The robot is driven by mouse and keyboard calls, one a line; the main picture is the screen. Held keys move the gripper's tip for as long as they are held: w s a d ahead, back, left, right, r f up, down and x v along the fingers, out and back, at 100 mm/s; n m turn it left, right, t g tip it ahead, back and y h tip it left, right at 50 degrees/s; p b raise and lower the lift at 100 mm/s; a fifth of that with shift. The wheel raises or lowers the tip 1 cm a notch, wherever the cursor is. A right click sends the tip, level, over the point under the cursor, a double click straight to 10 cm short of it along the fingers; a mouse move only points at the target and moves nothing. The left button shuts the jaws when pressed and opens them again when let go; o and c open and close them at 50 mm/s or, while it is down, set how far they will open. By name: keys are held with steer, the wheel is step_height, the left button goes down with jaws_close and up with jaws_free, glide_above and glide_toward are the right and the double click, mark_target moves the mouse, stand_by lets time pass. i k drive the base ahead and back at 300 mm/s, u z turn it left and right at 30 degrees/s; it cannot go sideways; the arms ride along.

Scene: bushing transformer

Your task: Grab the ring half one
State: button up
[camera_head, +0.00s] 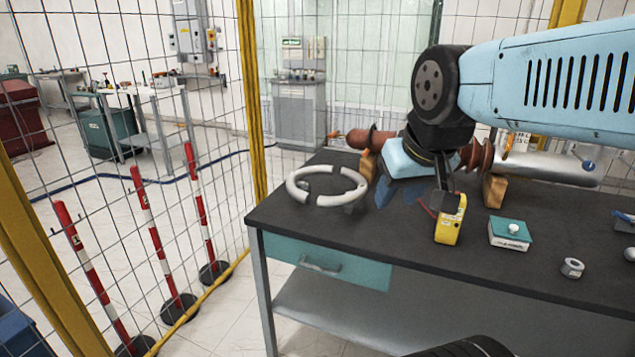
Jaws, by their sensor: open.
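Two white ring halves lie on the dark workbench (270,212) near its left end, set almost as a full circle with small gaps. One is the left half (293,183), the other the right half (361,187). I cannot tell which is ring half one. They seem raised a little off the top on a small support. My gripper (445,203) points down to the right of the ring, apart from it. It is open and holds no ring half. Its tips are small and dark, just behind or above a yellow meter (451,222).
A brown bushing (371,139) lies behind the ring on wooden blocks (494,190), partly hidden by my arm. A green-and-white box (510,234) and a small grey ring part (572,267) sit right. A wire fence (130,150) stands left. Bench space in front of the ring is clear.

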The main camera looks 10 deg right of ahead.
mark_target(292, 180)
steer(key=u, duration=0.75)
steer(key=k, duration=0.75)
steer(key=z, duration=0.95)
steer(key=i, duration=1.2)
steer(key=u, duration=0.05)
